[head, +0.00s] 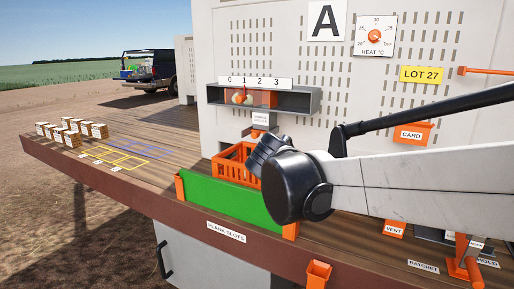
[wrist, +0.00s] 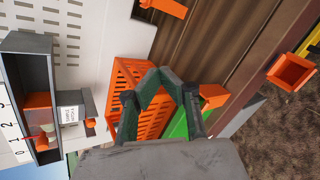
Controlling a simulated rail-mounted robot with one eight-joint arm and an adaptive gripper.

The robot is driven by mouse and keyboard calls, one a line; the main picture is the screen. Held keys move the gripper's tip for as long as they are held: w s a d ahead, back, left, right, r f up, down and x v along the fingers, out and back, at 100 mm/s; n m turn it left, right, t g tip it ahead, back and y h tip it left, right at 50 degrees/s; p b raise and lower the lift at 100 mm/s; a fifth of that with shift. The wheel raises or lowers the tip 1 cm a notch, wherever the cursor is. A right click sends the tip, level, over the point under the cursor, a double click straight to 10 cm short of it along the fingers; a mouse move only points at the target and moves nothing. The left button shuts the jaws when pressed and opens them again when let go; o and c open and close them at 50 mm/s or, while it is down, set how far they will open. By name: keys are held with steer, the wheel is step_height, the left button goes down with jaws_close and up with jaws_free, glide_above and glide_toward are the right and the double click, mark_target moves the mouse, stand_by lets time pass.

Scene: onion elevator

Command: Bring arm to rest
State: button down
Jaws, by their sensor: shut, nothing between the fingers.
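My arm reaches in from the right in the head view, with its wrist over the workbench (head: 330,232). My gripper (wrist: 152,72) shows in the wrist view, its two dark fingers meeting at the tips with nothing between them. In that view it is in front of the orange crate (wrist: 128,75). In the head view my wrist hides the gripper's fingertips and part of the same crate (head: 229,163). I cannot tell whether the gripper touches the crate.
A green panel (head: 225,204) stands between orange posts along the front edge. A numbered shelf (head: 285,100) holds onions behind. Small boxes (head: 72,132) stand at the far left. An orange bin (head: 317,273) hangs at the front edge. Yellow outlines (head: 119,157) mark clear bench space.

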steer(key=s+d+f+m+y, duration=0.2)
steer(key=s+f+m, duration=0.1)
steer(key=s+m, duration=0.3)
steer(key=s+d+f+m+g+y, duration=0.1)
steer(key=s+f+m, duration=0.3)
steer(key=s, duration=0.7)
steer(key=s+d+f+m+g+y, duration=0.1)
steer(key=s+d+f+m+y, duration=0.2)
steer(key=s+m, duration=0.4)
steer(key=shift+s+d+f+m, duration=0.2)
steer(key=shift+s+f+m, duration=0.2)
steer(key=shift+s+f, duration=0.6)
steer(key=shift+s+r, duration=0.25)
